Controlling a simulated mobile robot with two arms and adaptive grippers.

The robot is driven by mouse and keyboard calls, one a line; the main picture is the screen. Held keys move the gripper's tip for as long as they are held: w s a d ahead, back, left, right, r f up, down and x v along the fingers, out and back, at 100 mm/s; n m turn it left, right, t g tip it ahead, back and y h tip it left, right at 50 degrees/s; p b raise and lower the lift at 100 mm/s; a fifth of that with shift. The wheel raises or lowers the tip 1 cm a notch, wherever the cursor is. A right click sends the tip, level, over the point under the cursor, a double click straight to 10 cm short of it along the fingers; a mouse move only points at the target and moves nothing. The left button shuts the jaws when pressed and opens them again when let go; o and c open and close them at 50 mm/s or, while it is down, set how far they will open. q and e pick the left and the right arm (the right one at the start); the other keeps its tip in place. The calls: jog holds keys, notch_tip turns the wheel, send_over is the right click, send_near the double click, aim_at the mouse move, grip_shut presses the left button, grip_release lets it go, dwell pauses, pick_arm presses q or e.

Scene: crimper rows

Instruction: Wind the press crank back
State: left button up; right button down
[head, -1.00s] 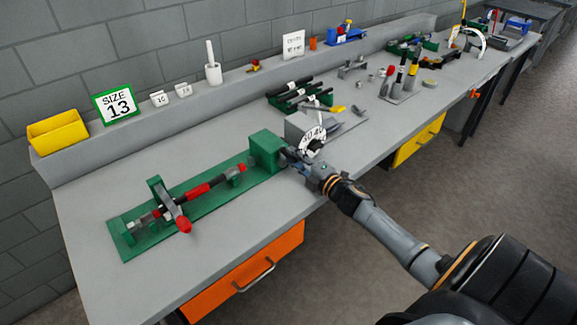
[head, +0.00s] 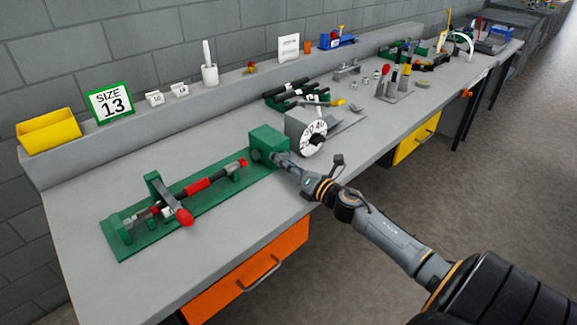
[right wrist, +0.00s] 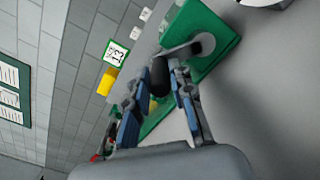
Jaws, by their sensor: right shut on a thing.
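The press is a long green base (head: 205,205) on the bench, with a green block (head: 268,143) at its right end. A tool with red and black grips (head: 197,186) lies along the base. In the right wrist view the crank's grey arm (right wrist: 183,51) runs from a round hub on the green block (right wrist: 222,50) to a dark handle (right wrist: 160,76). My right gripper (head: 281,158) is at the block's right face. Its blue-sided fingers (right wrist: 161,92) are shut on the crank handle. In the head view the gripper hides most of the crank. My left gripper is not in view.
A grey box with a white numbered dial (head: 313,138) stands just right of the block. Behind are a green rack of dark tools (head: 290,93), a SIZE 13 sign (head: 110,102) and a yellow bin (head: 49,132). Bench is clear in front of the base.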

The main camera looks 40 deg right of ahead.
jog(key=shift+a+f+n+b, duration=0.35)
jog(key=shift+f+n+b, duration=0.35)
jog(key=shift+n, duration=0.7)
jog(key=c, duration=1.4)
grip_release()
jog(key=shift+s, duration=0.1)
jog(key=s, duration=0.8)
jog(key=s+d, duration=0.1)
jog(key=s, duration=0.3)
jog(key=shift+w+a, duration=0.1)
